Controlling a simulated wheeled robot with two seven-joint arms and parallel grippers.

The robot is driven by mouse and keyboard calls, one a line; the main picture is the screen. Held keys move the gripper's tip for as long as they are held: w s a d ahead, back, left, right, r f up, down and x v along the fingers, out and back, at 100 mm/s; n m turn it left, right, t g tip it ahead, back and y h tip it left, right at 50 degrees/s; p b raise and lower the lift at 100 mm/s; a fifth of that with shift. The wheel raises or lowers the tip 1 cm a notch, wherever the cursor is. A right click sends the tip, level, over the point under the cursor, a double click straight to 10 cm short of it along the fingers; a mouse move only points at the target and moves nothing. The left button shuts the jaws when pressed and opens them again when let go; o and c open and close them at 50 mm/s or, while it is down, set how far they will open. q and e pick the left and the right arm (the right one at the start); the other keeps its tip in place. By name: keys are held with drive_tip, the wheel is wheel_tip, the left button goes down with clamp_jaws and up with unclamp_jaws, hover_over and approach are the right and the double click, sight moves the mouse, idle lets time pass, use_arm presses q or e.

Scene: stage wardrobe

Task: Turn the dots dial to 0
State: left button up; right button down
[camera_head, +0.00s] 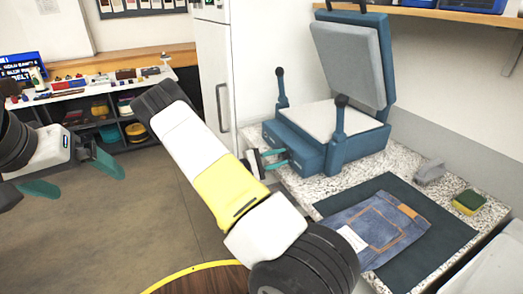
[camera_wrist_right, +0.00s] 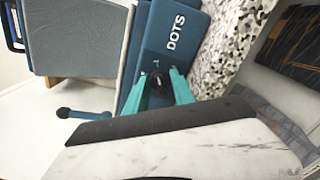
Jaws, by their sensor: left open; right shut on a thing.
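The teal heat press (camera_head: 330,140) stands open on the speckled counter, its grey upper platen raised. In the right wrist view the word DOTS (camera_wrist_right: 175,31) is printed on its teal panel (camera_wrist_right: 185,55). The black dots dial (camera_wrist_right: 157,82) sits below that label. My right gripper (camera_wrist_right: 160,88) has its teal fingers on either side of the dial, shut on it. In the head view the right gripper (camera_head: 275,160) is at the press's front left, and the dial cannot be made out. The dial's setting is too small to read. My left gripper (camera_head: 75,176) is open and empty, far left, over the floor.
Folded jeans (camera_head: 375,228) lie on a dark mat (camera_head: 440,235) right of the press. A sponge (camera_head: 468,202) and a grey block (camera_head: 430,172) are near the wall. Two black-knobbed levers (camera_head: 340,118) rise from the press. A stocked shelf (camera_head: 100,95) stands behind.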

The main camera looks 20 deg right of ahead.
drive_tip(key=n, duration=0.5)
drive_tip(key=shift+n, duration=0.4)
drive_tip(key=n, duration=0.5)
drive_tip(key=shift+w+r+n, duration=0.1)
drive_tip(key=shift+w+n, duration=0.05)
drive_tip(key=shift+n, duration=0.25)
drive_tip(key=c, duration=1.4)
unclamp_jaws()
drive_tip(key=shift+o, duration=0.2)
drive_tip(key=shift+a, duration=0.1)
drive_tip(key=a, duration=0.7)
drive_tip(key=shift+s+a, duration=0.3)
